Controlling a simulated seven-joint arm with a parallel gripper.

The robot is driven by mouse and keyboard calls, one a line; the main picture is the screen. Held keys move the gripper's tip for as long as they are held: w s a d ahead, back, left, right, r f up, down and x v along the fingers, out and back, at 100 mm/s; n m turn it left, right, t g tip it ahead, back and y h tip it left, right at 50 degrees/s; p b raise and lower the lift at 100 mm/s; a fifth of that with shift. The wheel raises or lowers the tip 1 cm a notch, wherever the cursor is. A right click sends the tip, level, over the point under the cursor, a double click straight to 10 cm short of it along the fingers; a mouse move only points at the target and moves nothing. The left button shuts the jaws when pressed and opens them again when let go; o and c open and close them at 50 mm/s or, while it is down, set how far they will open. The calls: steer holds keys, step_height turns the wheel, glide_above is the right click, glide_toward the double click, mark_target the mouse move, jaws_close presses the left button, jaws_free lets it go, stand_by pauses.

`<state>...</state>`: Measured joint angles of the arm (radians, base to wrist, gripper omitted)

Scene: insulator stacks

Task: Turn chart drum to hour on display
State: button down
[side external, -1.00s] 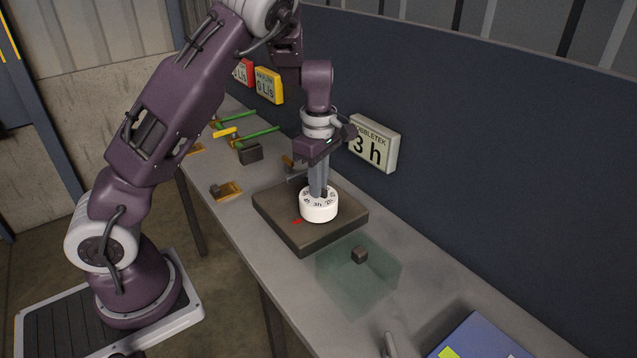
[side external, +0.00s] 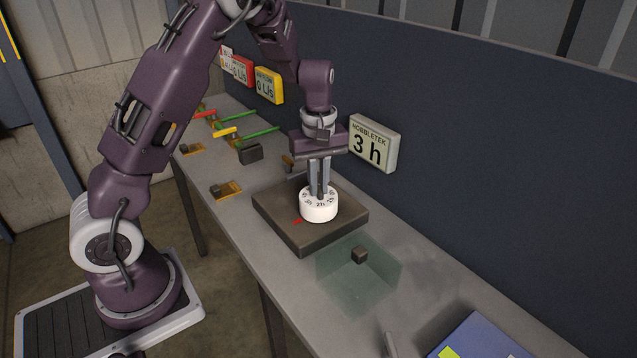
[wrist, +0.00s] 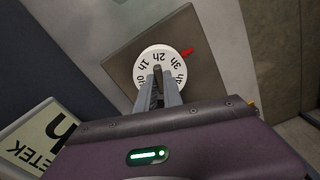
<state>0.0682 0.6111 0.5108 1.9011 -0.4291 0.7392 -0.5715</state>
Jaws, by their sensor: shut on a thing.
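The white chart drum (side external: 319,206) sits on a dark square base (side external: 275,222), with hour labels around its rim. A red pointer (side external: 297,221) is fixed on the base beside the drum. In the wrist view, the drum (wrist: 150,60) has its 3h label close to the red pointer (wrist: 187,52), with 2h and 1h further round. My gripper (side external: 320,194) points down over the drum, shut on its centre; the fingers (wrist: 158,75) hide the part they grip. The display (side external: 374,143) on the wall reads 3 h.
A translucent green box area (side external: 358,285) with a small dark block (side external: 359,255) lies in front of the base. A blue item (side external: 480,338) is at the near right. Levers with green handles (side external: 262,132) stand farther back. The dark wall runs behind the table.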

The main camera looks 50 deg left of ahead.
mark_target(319, 188)
steer(key=shift+m, duration=1.1)
steer(key=c, duration=1.5)
jaws_free()
steer(key=shift+r, duration=0.15)
step_height(319, 188, up, 7)
steer(key=shift+f, duration=0.1)
